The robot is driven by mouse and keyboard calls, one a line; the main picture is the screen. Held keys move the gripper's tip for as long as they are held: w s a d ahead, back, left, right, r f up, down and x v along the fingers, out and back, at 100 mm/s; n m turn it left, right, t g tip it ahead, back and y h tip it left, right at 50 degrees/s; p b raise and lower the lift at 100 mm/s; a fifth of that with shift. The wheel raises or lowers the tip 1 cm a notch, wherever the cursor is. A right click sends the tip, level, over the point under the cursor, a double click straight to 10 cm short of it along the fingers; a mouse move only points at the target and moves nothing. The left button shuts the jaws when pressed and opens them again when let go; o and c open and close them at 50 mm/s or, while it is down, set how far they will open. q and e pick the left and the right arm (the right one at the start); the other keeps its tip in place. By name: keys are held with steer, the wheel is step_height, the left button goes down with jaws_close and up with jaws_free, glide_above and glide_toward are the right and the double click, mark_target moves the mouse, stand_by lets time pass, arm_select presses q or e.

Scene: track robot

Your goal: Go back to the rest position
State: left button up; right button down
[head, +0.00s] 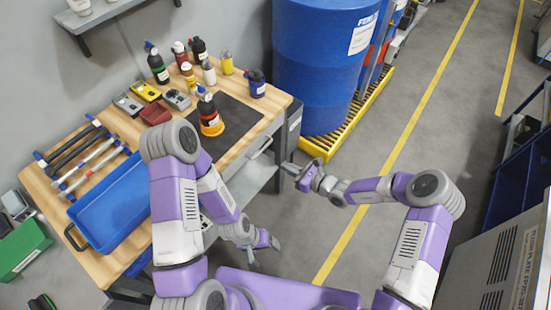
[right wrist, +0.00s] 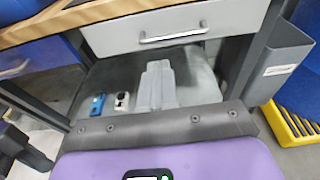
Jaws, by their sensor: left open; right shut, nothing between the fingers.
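My left gripper (head: 266,254) is the lower one in the head view. It hangs in the air in front of the workbench, with its fingers apart and nothing between them. My right gripper (head: 288,168) is beside the bench's right corner, over the floor, and points left. In the right wrist view its grey fingers (right wrist: 157,85) are together and empty, in front of the bench's lower shelf. Both arms are bent and held out in front of my body.
The wooden workbench (head: 99,268) on the left carries a blue tray (head: 115,205), bottles and tools. A blue drum (head: 315,75) stands on a yellow spill pallet (head: 345,135) behind my right gripper.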

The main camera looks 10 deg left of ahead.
steer(key=shift+v, duration=1.9)
steer(key=s+d+f+n+g+h, duration=0.15)
steer(key=s+f+n+g, duration=0.25)
steer(key=s, duration=0.4)
steer(key=s+d+f+n+g+h, duration=0.1)
steer(key=s+f+n+g+h, duration=0.3)
steer(key=s, duration=0.5)
steer(key=s+d+f+n+t+h, duration=0.2)
steer(key=s+d+n, duration=0.4)
steer(key=d+n, duration=0.3)
steer(key=shift+s+d+f+n+h, duration=0.4)
steer(key=shift+f+n+h, duration=0.3)
steer(key=shift+n+h, duration=0.8)
steer(key=shift+y, duration=0.25)
